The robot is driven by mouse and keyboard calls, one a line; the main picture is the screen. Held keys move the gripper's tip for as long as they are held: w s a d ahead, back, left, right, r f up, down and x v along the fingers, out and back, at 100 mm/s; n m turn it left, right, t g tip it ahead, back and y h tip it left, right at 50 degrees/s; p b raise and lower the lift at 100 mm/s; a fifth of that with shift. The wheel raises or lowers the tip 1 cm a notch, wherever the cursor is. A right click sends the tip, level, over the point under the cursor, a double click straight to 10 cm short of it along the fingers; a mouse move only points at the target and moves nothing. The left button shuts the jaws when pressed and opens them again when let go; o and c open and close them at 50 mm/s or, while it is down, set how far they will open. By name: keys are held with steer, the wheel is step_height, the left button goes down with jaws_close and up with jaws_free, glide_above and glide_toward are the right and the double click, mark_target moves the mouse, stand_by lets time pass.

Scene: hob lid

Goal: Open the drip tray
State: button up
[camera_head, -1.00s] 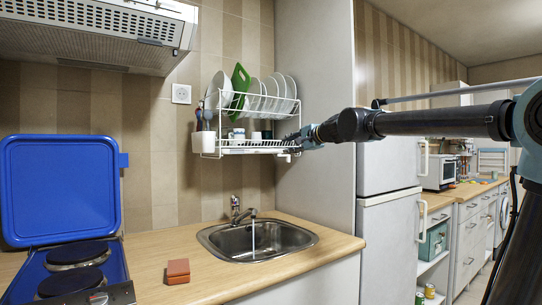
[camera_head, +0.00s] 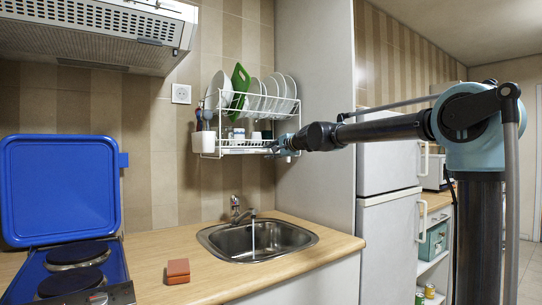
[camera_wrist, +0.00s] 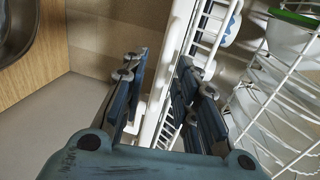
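The white drip tray (camera_head: 240,151) is a flat strip along the bottom of the wall dish rack (camera_head: 258,104) in the head view. I see no clear gap that shows it pulled out. My gripper (camera_head: 274,147) is at the rack's lower right end. In the wrist view my gripper (camera_wrist: 162,65) has its two dark fingers apart, one on each side of a long white edge (camera_wrist: 178,40), which looks like the tray's. A gap shows left of this edge; contact on the right side cannot be told.
White plates and a green board (camera_head: 239,84) stand in the rack, with cups below. A steel sink (camera_head: 257,240) with running water is under it. A red sponge (camera_head: 178,271) lies on the counter. The blue hob lid (camera_head: 60,188) stands open at left.

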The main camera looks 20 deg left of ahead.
steer(key=shift+w+a+f, duration=0.15)
steer(key=shift+w+a, duration=0.25)
steer(key=shift+a, duration=0.15)
jaws_close()
